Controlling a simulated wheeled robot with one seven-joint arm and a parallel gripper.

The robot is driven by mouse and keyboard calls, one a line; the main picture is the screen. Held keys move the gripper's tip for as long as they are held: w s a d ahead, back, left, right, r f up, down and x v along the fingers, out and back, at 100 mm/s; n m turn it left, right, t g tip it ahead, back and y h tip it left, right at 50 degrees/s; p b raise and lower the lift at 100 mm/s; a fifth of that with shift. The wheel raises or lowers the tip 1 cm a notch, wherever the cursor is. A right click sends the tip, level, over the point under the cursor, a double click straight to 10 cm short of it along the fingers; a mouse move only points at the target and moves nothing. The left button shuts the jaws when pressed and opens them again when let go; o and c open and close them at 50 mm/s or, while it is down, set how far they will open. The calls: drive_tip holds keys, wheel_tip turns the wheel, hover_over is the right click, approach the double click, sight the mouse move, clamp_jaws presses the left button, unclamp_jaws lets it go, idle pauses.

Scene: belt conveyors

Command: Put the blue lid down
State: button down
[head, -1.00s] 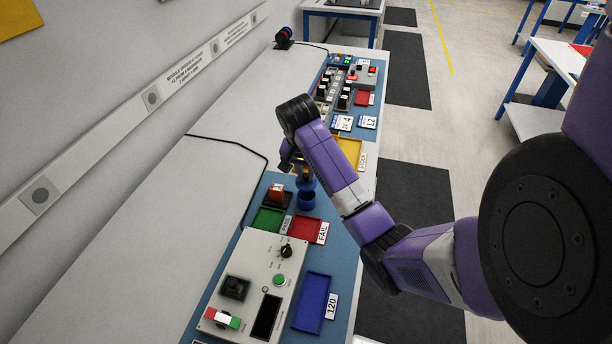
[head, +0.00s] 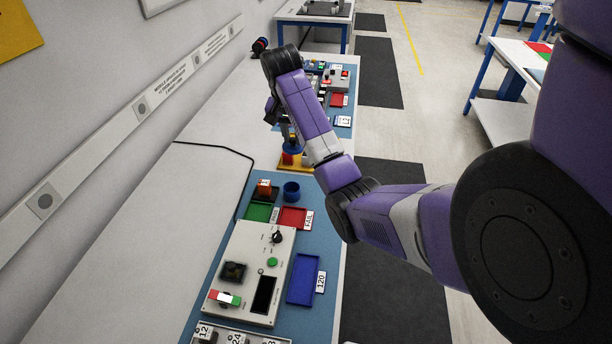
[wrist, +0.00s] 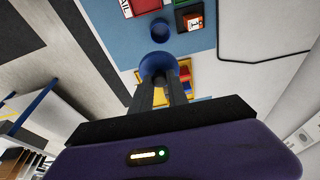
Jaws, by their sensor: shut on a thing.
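My gripper (wrist: 160,90) is shut on the blue lid (wrist: 158,62), a round blue piece at the fingertips in the wrist view. In the head view the lid (head: 294,148) shows as a small blue patch below my wrist, partly hidden by the arm. It is over or near the yellow tray (head: 284,165); the gap beneath it cannot be judged. The open blue cup (head: 291,191) stands on the blue mat, apart from the lid. It also shows beyond the lid in the wrist view (wrist: 160,31).
The yellow tray holds red, yellow and blue pieces (wrist: 185,76). Near the cup are an orange block on a dark base (head: 264,188), a green tray (head: 257,211) and a red tray (head: 293,217). A control box (head: 254,262) and blue tray (head: 301,279) lie nearer. Grey table is clear at left.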

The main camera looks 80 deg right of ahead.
drive_tip(key=s+d+f+n+t+b, duration=0.1)
drive_tip(key=s+f+n+b, duration=0.15)
drive_tip(key=s+n, duration=0.45)
drive_tip(key=f, duration=0.6)
drive_tip(key=s+f+m, duration=0.1)
drive_tip(key=f, duration=0.6)
drive_tip(key=f+m, duration=0.1)
drive_tip(key=f, duration=0.6)
drive_tip(key=shift+s+d+f, duration=0.1)
drive_tip(key=shift+s+d, duration=0.05)
drive_tip(key=shift+s, duration=0.25)
drive_tip(key=shift+f, duration=0.1)
drive_tip(key=c, duration=1.3)
unclamp_jaws()
drive_tip(key=shift+y, duration=0.3)
drive_tip(key=v, duration=1.2)
drive_tip(key=shift+s, duration=0.15)
